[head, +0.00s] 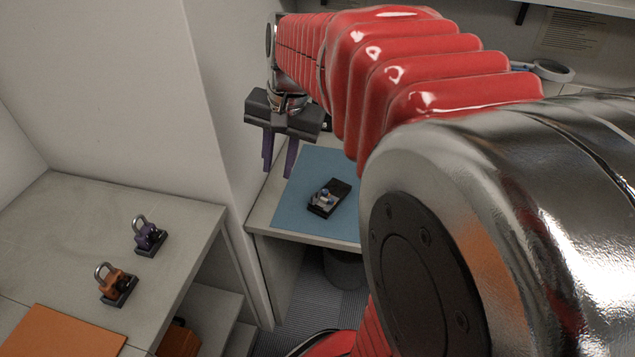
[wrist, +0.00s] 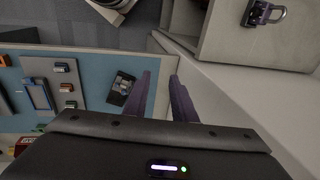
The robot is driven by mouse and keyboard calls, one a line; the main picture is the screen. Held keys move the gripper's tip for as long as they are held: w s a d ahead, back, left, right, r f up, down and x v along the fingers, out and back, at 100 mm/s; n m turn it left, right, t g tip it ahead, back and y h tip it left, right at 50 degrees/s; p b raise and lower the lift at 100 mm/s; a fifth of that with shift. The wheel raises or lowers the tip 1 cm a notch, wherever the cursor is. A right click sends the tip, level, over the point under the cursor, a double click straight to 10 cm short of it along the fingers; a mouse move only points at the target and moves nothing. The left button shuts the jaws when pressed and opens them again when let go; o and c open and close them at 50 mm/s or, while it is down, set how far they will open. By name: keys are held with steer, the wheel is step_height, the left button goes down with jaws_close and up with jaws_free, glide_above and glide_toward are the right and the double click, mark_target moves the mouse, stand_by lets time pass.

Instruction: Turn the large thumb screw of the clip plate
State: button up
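What looks like the clip plate (head: 340,192) is a small black block with grey and blue parts on top. It lies on a blue mat (head: 308,171) on the back desk, and shows in the wrist view (wrist: 121,88). The large thumb screw is too small to make out for certain. My gripper (head: 279,172) has two purple fingers pointing down, apart and with nothing seen between them. It hangs above the desk's left side, left of the plate and not touching it. In the wrist view the plate is just left of the fingers (wrist: 164,80).
A counter (head: 75,215) at left carries a purple padlock (head: 149,238), an orange padlock (head: 114,282) and an orange mat (head: 65,333). A white wall (head: 215,100) stands close beside my gripper. The wrist view shows several small blocks and a blue frame (wrist: 38,95) on the desk.

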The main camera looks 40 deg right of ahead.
steer(key=s+a+f+n+t, duration=0.2)
steer(key=s+a+n+t, duration=0.1)
steer(key=s+a+n, duration=0.7)
steer(key=s+a, duration=0.1)
steer(key=a, duration=0.2)
steer(key=shift+n+h, duration=0.3)
steer(key=shift+h, duration=0.1)
steer(key=shift+o, duration=0.9)
steer(key=shift+s, duration=0.1)
steer(key=shift+a, duration=0.1)
